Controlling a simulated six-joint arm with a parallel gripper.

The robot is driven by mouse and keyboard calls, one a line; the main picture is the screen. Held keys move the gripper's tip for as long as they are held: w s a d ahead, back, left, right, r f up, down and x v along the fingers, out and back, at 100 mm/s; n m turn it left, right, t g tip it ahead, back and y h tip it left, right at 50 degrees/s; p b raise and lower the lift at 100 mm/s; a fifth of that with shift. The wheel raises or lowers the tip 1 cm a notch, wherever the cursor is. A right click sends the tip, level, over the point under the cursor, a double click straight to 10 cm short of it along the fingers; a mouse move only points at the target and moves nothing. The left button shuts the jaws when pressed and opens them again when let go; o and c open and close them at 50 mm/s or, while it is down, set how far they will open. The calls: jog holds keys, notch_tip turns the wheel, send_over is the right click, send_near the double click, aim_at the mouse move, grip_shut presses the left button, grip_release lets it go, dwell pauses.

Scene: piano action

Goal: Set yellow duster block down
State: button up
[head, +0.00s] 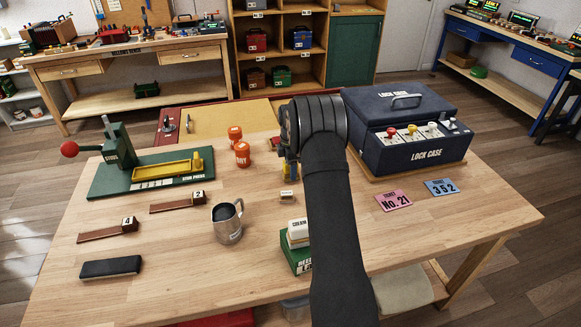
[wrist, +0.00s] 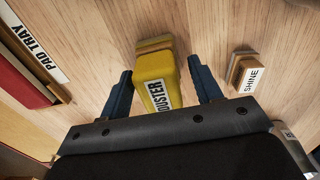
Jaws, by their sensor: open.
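The yellow duster block (wrist: 154,84) stands on the wooden table between my two fingers in the wrist view. It has a tan layer at its far end and a white DUSTER label. My gripper (wrist: 160,68) is open, with one blue finger on each side of the block and a gap showing on both sides. In the head view my gripper (head: 290,160) is low over the table, and only a sliver of the yellow block (head: 287,171) shows; my arm hides the rest.
A small SHINE block (wrist: 249,76) lies close to the right finger in the wrist view. The pad tray (wrist: 28,58) is at left. In the head view, orange jars (head: 242,154), a metal mug (head: 228,222), the stamp press (head: 150,172) and the lock case (head: 410,130) surround the spot.

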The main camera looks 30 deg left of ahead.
notch_tip(320, 180, up, 12)
jog(key=shift+r, duration=0.15)
dwell(0.3)
notch_tip(320, 180, down, 12)
jog(key=shift+r, duration=1.75)
